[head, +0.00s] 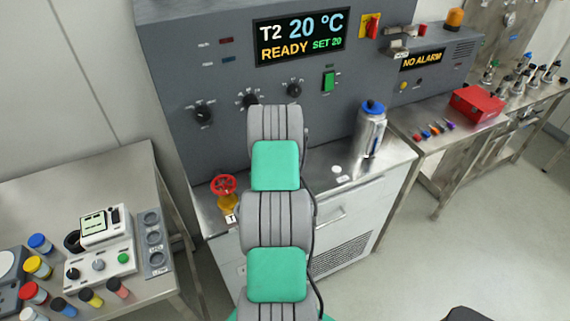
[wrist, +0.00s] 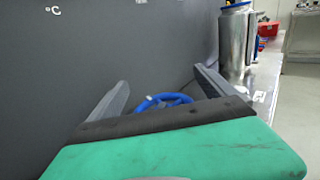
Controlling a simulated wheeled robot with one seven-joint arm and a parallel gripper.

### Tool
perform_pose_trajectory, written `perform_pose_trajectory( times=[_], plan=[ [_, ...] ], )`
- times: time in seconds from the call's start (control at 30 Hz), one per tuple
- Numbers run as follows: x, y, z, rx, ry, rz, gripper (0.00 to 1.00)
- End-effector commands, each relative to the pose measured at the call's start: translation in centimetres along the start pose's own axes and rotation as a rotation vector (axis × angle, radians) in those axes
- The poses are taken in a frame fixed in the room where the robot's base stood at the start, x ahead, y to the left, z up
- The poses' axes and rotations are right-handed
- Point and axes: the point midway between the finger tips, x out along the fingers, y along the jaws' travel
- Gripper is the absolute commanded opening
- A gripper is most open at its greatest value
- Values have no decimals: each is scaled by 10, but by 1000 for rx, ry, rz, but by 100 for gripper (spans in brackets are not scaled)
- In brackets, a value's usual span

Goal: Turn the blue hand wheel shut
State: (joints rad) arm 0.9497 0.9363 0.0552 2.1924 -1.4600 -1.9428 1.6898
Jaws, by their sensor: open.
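The blue hand wheel (wrist: 163,101) shows in the wrist view, between the two fingers and partly hidden behind the dark edge of my gripper's body. My gripper (wrist: 160,78) is open, with one finger on each side of the wheel in the picture. I see no clear contact between fingers and wheel, and the depth between them is hard to tell. In the head view my own arm covers the blue wheel and the gripper.
A red hand wheel (head: 223,184) on a yellow valve stands left of my arm. A steel canister (head: 370,132) with a blue lid stands on the counter at right, and also in the wrist view (wrist: 236,42). The grey panel (head: 180,70) rises behind.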

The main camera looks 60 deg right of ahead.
Motion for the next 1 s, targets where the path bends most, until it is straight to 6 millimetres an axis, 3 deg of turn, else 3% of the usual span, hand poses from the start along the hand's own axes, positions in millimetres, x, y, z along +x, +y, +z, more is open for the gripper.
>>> perform_pose_trajectory(
  times=[0.4, 0.7, 1.0],
  plan=[
    [-50, -24, 65, 0, -1, -1, 94],
    [-95, -45, 87, 1, -2, -1, 94],
    [-123, -58, 101, 0, -1, -1, 94]
  ],
)
